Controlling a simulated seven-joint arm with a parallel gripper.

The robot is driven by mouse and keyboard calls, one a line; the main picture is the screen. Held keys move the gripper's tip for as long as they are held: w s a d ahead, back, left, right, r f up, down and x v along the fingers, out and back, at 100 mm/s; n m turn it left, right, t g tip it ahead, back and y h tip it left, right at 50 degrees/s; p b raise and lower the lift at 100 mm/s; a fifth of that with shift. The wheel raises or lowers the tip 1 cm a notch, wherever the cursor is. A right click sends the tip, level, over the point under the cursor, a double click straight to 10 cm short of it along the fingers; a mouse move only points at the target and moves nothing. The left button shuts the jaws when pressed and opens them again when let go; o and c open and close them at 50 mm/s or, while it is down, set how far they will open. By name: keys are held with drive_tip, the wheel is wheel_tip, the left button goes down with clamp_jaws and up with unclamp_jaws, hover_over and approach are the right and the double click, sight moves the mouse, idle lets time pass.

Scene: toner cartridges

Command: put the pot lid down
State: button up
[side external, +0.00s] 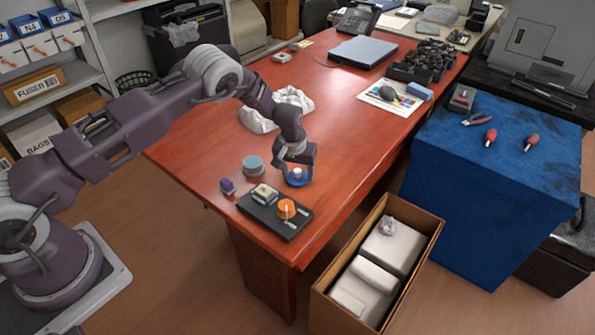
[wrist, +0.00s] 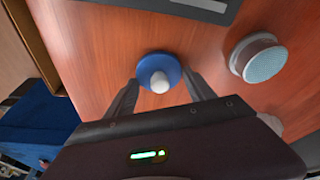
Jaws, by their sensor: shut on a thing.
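The pot lid is a small blue disc with a white knob, seen in the side view (side external: 297,182) near the table's front edge and in the wrist view (wrist: 150,64). My gripper (side external: 297,174) points down over it, with a finger on either side, and is shut on the lid. In the wrist view my gripper (wrist: 162,82) shows both fingers flanking the blue disc, knob facing the camera. I cannot tell whether the lid's underside touches the table. No pot is clearly recognisable.
A round tin with a blue-green top (side external: 253,161) stands left of the lid. A crumpled white cloth (side external: 258,119) lies behind. An open cardboard box (side external: 431,232) stands beyond the table edge.

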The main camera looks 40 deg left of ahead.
drive_tip(key=shift+f, duration=0.1)
drive_tip(key=o, duration=1.3)
drive_tip(key=v, duration=1.3)
wheel_tip(320, 180, up, 10)
hover_over(294, 185)
drive_tip(key=s, duration=0.3)
drive_tip(key=s+d+r+m+t+h, duration=0.1)
drive_tip(key=s+d+r+h, duration=0.1)
drive_tip(key=s+r, duration=0.9)
drive_tip(key=s+r+m, duration=0.1)
drive_tip(key=s, duration=0.7)
drive_tip(key=s+r+m+t, duration=0.1)
drive_tip(key=s+r, duration=0.1)
drive_tip(key=s, duration=0.6)
drive_tip(key=s+r+m, duration=0.1)
drive_tip(key=s, duration=0.8)
drive_tip(key=shift+s+d+r+m+t+y, duration=0.1)
drive_tip(key=shift+d+r+m+t+y, duration=0.1)
drive_tip(key=shift+r+m+t+y, duration=0.15)
